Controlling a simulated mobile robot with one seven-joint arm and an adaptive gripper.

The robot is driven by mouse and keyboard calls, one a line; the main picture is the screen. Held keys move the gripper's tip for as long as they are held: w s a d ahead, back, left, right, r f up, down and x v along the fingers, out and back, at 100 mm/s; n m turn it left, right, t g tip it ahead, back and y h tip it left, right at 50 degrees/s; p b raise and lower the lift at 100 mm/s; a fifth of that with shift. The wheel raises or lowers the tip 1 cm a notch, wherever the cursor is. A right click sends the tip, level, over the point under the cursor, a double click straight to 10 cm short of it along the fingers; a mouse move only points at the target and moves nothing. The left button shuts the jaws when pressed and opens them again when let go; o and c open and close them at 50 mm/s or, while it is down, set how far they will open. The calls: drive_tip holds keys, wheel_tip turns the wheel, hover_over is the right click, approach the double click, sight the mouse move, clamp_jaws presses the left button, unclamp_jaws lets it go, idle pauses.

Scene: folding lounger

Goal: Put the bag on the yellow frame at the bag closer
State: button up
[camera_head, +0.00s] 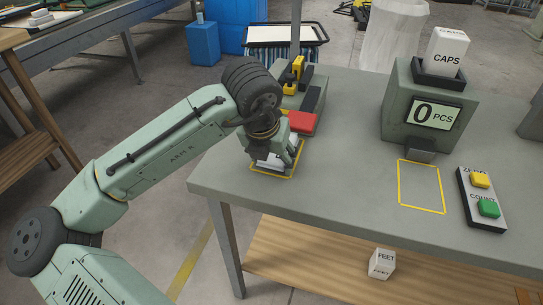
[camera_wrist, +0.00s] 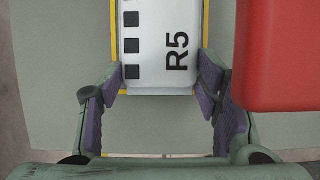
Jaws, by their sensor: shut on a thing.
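The white bag (camera_wrist: 158,45), marked R5 with a column of black squares, lies between the fingers of my gripper (camera_wrist: 160,85) in the wrist view. My gripper is shut on its near end. The yellow frame (camera_head: 290,172) is marked on the table in front of the bag closer (camera_head: 302,98). The bag (camera_head: 268,163) is low over or on this frame, largely hidden by my gripper (camera_head: 272,155). In the wrist view, yellow lines (camera_wrist: 113,30) run along both sides of the bag. I cannot tell whether it touches the table.
The closer's red part (camera_wrist: 283,55) is close on the right of my gripper. A counter (camera_head: 430,110) reading 0 PCS, with a CAPS box (camera_head: 447,55) on top, stands right, behind a second yellow frame (camera_head: 421,187). A button panel (camera_head: 482,198) is beside it. Mid-table is clear.

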drive_tip(key=shift+f, duration=0.1)
drive_tip(key=shift+f, duration=0.15)
drive_tip(key=o, duration=1.3)
drive_tip(key=shift+c, duration=0.2)
drive_tip(key=shift+s+r, duration=0.1)
drive_tip(key=shift+r, duration=0.5)
drive_tip(key=v, duration=1.1)
drive_tip(key=shift+a+r, duration=0.1)
drive_tip(key=shift+r, duration=0.05)
